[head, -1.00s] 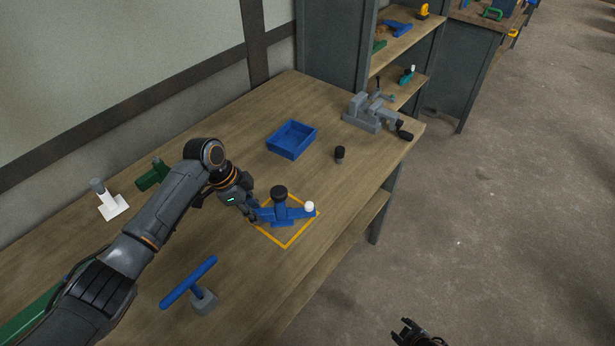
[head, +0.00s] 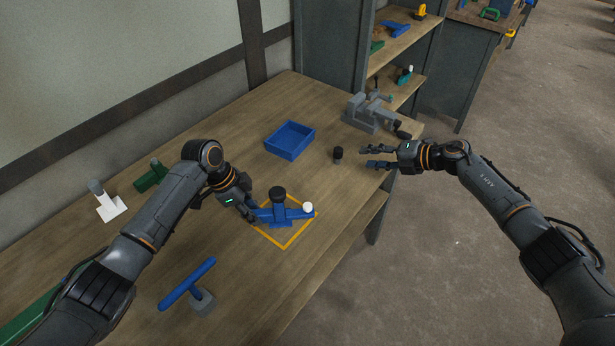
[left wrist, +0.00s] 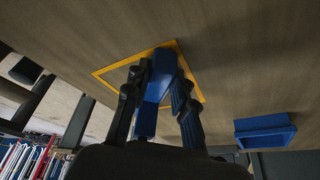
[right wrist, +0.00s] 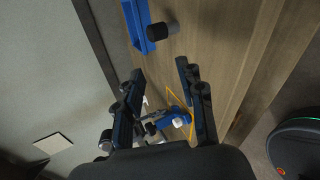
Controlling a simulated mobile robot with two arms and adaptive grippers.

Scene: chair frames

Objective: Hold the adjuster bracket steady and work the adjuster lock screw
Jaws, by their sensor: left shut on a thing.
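The blue adjuster bracket (head: 283,216) stands inside a yellow square outline on the bench. It has a black knob (head: 277,193) on top and a white cap (head: 308,207) at its right end; I cannot tell which of these is the lock screw. My left gripper (head: 254,214) is shut on the bracket's left end, and the left wrist view shows the fingers on both sides of the blue bar (left wrist: 153,92). My right gripper (head: 366,157) is open and empty over the bench's right edge, apart from the bracket. The right wrist view shows the bracket (right wrist: 176,117) beyond its fingers.
A small black-topped peg (head: 338,155) stands left of my right gripper. A blue tray (head: 290,139) and a grey vise (head: 368,114) are further back. A blue T-shaped piece on a grey block (head: 202,302) is at the front. Bench between tray and bracket is clear.

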